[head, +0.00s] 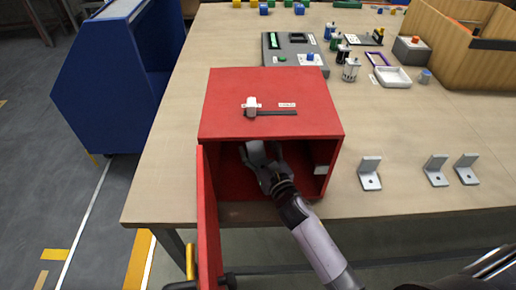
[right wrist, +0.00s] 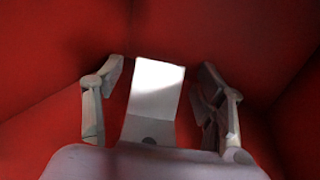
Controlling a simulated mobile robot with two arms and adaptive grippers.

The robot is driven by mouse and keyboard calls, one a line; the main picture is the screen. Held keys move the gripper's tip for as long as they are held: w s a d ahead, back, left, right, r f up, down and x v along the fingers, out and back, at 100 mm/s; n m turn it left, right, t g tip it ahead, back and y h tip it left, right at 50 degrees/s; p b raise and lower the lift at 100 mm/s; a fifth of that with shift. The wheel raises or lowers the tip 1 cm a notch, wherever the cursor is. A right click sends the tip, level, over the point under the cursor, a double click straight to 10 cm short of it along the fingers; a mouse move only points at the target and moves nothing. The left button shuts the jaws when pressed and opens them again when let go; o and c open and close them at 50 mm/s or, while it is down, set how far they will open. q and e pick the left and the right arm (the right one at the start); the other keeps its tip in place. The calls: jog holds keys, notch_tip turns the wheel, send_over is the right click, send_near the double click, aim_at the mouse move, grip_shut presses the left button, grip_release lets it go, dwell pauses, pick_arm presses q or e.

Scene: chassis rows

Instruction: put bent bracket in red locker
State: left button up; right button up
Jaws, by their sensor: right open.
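The red locker (head: 270,103) stands on the table, its front open and its red door (head: 208,225) swung out at the left. My right gripper (head: 260,158) reaches inside through the opening. A pale bent bracket (head: 256,152) is at the gripper's fingers, partly hidden. In the right wrist view the bent bracket (right wrist: 155,95) stands between the two open fingers, with a visible gap on each side. Its lower part is hidden by the gripper's body. Red walls surround it. I cannot make out my left gripper in the head view.
Three more grey brackets (head: 370,174) (head: 436,171) (head: 467,169) stand on the table right of the locker. A grey device (head: 295,50), small jars and a wooden box (head: 450,50) are behind. A blue bin (head: 110,85) is at the left.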

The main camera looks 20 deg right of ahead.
jog(key=shift+r, duration=0.1)
jog(key=s, duration=0.7)
jog(key=s+d+b, duration=0.1)
jog(key=s, duration=0.3)
jog(key=shift+d, duration=0.1)
jog(key=shift+s+r, duration=0.1)
jog(key=shift+s, duration=0.4)
